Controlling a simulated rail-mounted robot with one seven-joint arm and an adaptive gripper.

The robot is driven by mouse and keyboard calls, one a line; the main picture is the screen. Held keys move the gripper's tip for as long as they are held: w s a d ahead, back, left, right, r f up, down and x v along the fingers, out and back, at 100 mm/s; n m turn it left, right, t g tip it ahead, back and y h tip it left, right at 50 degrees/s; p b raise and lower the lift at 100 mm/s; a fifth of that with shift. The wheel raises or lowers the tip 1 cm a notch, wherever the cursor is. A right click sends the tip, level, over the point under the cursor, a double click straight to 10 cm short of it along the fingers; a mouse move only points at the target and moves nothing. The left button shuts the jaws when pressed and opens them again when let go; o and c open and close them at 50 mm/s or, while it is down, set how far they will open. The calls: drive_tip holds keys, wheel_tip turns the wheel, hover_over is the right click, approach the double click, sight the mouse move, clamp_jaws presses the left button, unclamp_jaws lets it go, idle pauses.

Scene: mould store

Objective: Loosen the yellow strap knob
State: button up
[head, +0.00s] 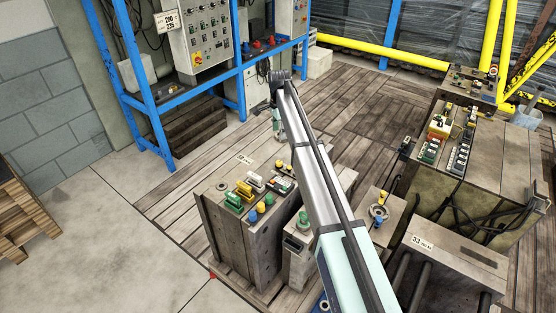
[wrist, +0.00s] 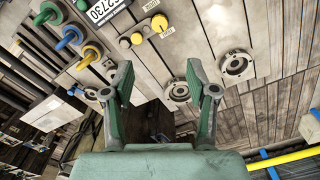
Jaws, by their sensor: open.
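Several yellow knobs are in view, and I cannot tell which one is the strap knob. In the wrist view, a round yellow knob (wrist: 159,22) sits beside a small label, and a yellow fitting (wrist: 92,54) stands beside blue and green ones at the upper left. In the head view, yellow pieces show on the near mould block (head: 262,207), and another yellow-topped knob (head: 383,197) is on a block to the right. My gripper (wrist: 163,88) is open and empty, its two green fingers wide apart. In the head view it (head: 277,124) is partly hidden by my arm.
A blue frame (head: 150,105) with a control panel (head: 195,45) stands at the back left. Larger mould blocks (head: 465,165) with cables are at the right. Yellow rails (head: 400,52) run behind. Wooden floor (head: 300,100) between them is mostly clear.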

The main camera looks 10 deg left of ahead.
sight(279, 162)
wheel_tip(279, 162, down, 16)
drive_tip(key=p, duration=0.4)
drive_tip(key=shift+f, duration=0.1)
drive_tip(key=shift+c, duration=0.4)
clamp_jaws()
